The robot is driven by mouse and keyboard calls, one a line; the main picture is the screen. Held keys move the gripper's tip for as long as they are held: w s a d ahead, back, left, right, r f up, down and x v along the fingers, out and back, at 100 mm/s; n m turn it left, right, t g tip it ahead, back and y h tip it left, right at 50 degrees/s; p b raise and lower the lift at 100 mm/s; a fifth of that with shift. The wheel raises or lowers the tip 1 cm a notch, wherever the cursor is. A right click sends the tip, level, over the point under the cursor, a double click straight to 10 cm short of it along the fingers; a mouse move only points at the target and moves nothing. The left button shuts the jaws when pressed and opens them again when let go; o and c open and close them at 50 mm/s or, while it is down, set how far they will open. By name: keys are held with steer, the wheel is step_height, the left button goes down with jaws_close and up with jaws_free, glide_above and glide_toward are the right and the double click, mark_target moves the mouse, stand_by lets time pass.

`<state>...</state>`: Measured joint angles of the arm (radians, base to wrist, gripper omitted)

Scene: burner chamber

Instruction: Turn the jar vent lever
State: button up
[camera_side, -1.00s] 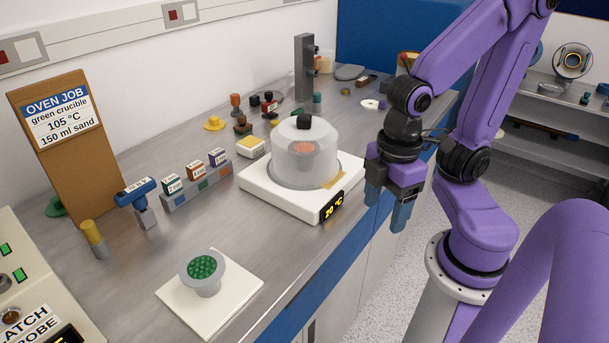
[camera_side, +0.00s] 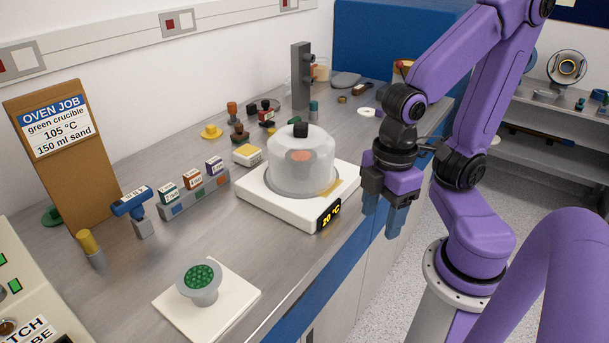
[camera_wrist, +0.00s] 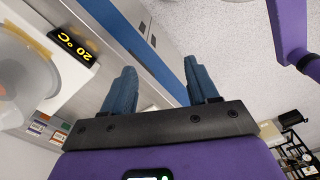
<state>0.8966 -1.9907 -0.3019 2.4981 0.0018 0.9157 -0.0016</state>
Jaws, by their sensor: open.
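A clear domed jar (camera_side: 301,160) with a black knob (camera_side: 300,130) stands on a white base unit with a "20 °C" display (camera_side: 329,216). An orange-pink thing shows dimly inside the jar. A small yellow-tan piece (camera_side: 330,187) lies at the jar's front right foot; I cannot tell whether it is the vent lever. My gripper (camera_side: 383,218) hangs to the right of the base unit, apart from it, fingers pointing down past the bench's front edge. In the wrist view my gripper (camera_wrist: 158,85) is open and empty, with the display (camera_wrist: 74,46) and part of the jar at the left.
A green-filled crucible (camera_side: 200,282) stands on a white pad at the front. A brown "OVEN JOB" board (camera_side: 62,150), a blue-headed tool (camera_side: 134,205) and small labelled boxes (camera_side: 193,180) stand at the left. A grey post (camera_side: 301,75) rises behind the jar. Bare bench lies before the base unit.

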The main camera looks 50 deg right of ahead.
steer(key=w+d+r+m, duration=0.3)
steer(key=w, duration=0.9)
steer(key=w+d+r+m, duration=0.2)
steer(key=w+r+m, duration=0.1)
steer(key=w, duration=0.9)
steer(key=w+d, duration=0.2)
steer(key=d, duration=0.2)
steer(key=w+d+r+m, duration=0.1)
steer(key=w+d, duration=0.2)
steer(key=d, duration=0.1)
steer(key=w+d+m, duration=0.1)
steer(key=w+d, duration=0.2)
steer(key=d, duration=0.1)
steer(key=shift+d+r+h, duration=0.15)
steer(key=shift+r+h, duration=0.15)
steer(key=shift+r, duration=0.05)
steer(key=w+d+m, duration=0.2)
steer(key=d, duration=1.1)
steer(key=f, duration=1.7)
steer(key=shift+s+d, duration=0.2)
steer(key=shift+d, duration=0.05)
steer(key=shift+c, duration=0.2)
steer(key=shift+r, duration=0.1)
jaws_close()
